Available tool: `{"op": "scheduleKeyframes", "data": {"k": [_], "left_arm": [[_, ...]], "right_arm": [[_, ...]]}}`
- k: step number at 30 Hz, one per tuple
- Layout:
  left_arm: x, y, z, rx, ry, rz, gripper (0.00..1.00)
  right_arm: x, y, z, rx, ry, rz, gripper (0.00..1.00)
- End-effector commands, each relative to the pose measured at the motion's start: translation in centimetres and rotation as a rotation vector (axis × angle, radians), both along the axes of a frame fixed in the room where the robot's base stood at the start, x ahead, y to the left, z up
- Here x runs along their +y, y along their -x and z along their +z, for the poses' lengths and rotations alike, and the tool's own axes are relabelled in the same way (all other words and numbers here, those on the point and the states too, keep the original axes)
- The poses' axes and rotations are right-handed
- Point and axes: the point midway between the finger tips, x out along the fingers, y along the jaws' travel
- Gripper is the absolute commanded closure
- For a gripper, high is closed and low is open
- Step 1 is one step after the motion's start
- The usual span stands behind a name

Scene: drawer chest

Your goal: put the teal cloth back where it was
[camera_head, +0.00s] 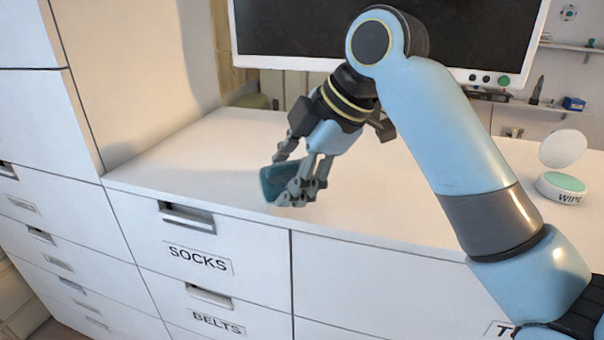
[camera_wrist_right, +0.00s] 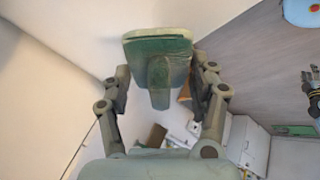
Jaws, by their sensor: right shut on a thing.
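The teal cloth (camera_head: 271,182) is a small folded bundle held between the fingers of my right gripper (camera_head: 287,178). It is near the front edge of the white chest top (camera_head: 190,165), above the drawer labelled SOCKS; whether it touches the top I cannot tell. In the right wrist view the cloth (camera_wrist_right: 158,52) sits between the two fingertips of my right gripper (camera_wrist_right: 160,80).
The SOCKS drawer (camera_head: 196,235) and the BELTS drawer (camera_head: 213,306) are shut. A tall white cabinet (camera_head: 40,115) stands at the left. A monitor (camera_head: 300,35) is behind my arm. A round WIPES tub (camera_head: 562,188) stands at the right. The chest top around the gripper is clear.

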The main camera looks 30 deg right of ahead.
Motion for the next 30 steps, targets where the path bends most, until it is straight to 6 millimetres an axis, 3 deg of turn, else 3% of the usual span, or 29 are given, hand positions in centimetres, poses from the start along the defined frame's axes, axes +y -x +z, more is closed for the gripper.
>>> {"op": "scheduleKeyframes", "data": {"k": [1,8,18,24,30], "left_arm": [[0.0,-0.3,1.3,-0.005,0.0,0.0,0.6],[0.0,-1.2,4.2,-0.018,0.001,0.0,0.6],[0.0,-1.2,9.4,-0.018,0.001,0.0,0.6],[0.0,-1.0,11.6,-0.015,0.0,0.0,0.6],[0.0,-0.8,12.7,-0.013,0.0,0.0,0.6]], "right_arm": [[-0.5,0.0,0.5,0.029,-0.008,-0.071,0.66],[-3.3,0.5,0.7,0.126,-0.064,-0.458,0.66],[-8.3,3.8,3.9,0.198,-0.264,-1.343,0.66],[-10.8,5.8,6.0,0.167,-0.406,-1.818,0.66],[-12.3,7.0,7.3,0.125,-0.494,-2.087,0.66]]}}
